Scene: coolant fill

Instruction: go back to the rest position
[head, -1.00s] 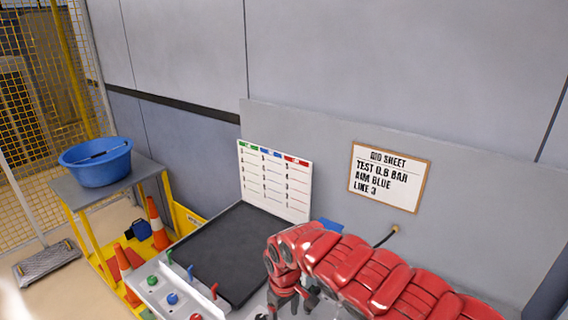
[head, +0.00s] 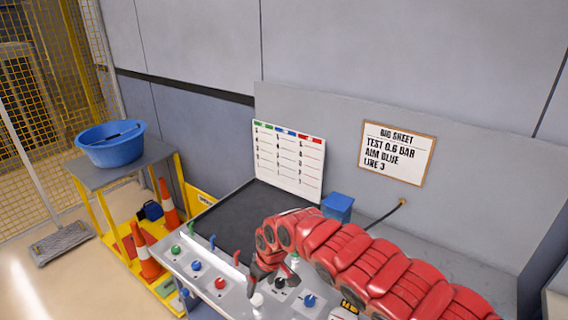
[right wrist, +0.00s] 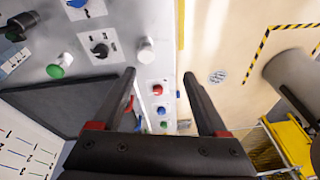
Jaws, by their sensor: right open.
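My right arm, red and segmented, reaches in from the right in the head view. Its gripper (head: 272,282) hangs over the sloped control panel (head: 212,268). In the right wrist view the two dark fingers (right wrist: 160,75) are wide apart with nothing between them. Beyond them are the panel's red button (right wrist: 157,89) and white knob (right wrist: 146,50). I cannot tell how high the fingers are above the panel. My left gripper is not in view.
A dark mat (head: 232,222) lies behind the panel, with a white chart (head: 288,160) and a blue box (head: 338,206) at the wall. Left stands a yellow-legged table with a blue basin (head: 110,143); orange cones (head: 168,205) stand below. Open floor lies front left.

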